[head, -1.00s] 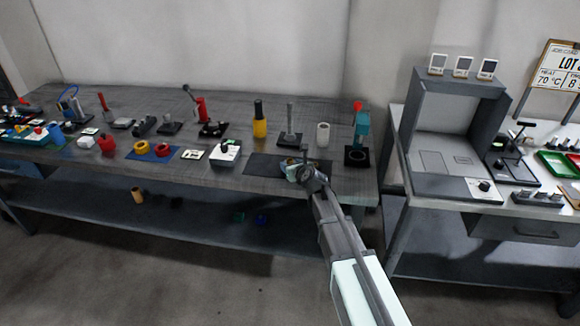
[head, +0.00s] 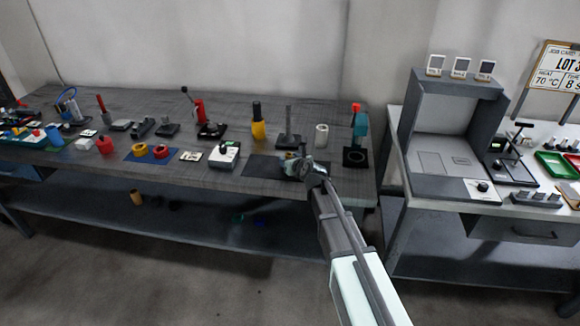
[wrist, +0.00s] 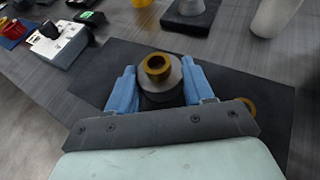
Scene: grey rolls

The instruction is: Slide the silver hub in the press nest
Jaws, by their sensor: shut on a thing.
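My gripper (wrist: 157,90) has blue fingers closed on either side of a silver-grey round hub (wrist: 175,86). An amber, brass-like ring (wrist: 157,64) sits on top of the hub, its hole facing up. The hub is over the dark mat; whether it touches the mat I cannot tell. In the head view my gripper (head: 298,162) is over the same mat and mostly hides the hub. The teal press (head: 360,128) with a red knob stands to the right. Its black base (head: 355,157) has a round, dark feature that looks like the nest.
The dark mat (wrist: 225,85) is under the gripper; a second amber ring (wrist: 246,104) shows partly behind the gripper body. A white cylinder (head: 321,135) and a post on a dark base (head: 289,139) stand behind. A white boxed device (head: 226,154) is to the left.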

